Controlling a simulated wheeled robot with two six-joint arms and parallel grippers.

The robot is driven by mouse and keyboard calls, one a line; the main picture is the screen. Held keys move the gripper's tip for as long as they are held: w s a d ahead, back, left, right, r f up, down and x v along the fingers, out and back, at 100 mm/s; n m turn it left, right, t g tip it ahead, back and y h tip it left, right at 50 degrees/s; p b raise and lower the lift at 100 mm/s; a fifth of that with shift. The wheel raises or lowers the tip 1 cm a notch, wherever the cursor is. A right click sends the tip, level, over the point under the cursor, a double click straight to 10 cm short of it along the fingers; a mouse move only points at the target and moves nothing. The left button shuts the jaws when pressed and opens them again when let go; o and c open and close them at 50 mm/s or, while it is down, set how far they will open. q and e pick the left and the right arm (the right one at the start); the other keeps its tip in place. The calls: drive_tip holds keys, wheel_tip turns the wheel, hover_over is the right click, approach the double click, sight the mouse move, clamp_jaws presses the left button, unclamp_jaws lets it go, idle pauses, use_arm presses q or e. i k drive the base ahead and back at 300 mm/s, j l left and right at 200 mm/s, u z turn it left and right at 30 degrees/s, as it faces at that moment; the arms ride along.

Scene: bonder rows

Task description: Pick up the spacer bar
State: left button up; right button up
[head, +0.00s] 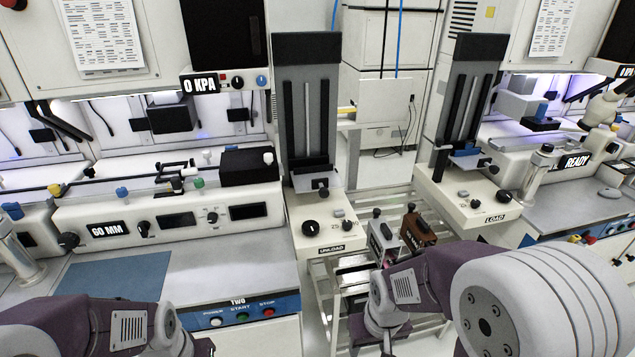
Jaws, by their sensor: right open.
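I cannot surely pick out the spacer bar in the head view. A pale metallic piece (355,277) lies on the low slatted rack between the two machines, just beyond my right gripper; it may be the bar, but my wrist hides part of that area. My right gripper (373,338) is open, pointing down at the bottom centre over the rack, with its dark fingers partly cut by the frame edge. I see nothing held in it. My left arm shows at the bottom left, but its fingertips are out of the frame.
A grey box (383,244) and a brown box (418,232) with black handles stand on the rack (322,287) beyond my right gripper. The UNLOAD station (325,222) rises to the left, the LOAD station (468,198) to the right. A blue mat (115,282) lies on the left bench.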

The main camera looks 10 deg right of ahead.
sight(468, 149)
drive_tip(key=k+j+z, duration=0.15)
drive_tip(key=z, duration=1.25)
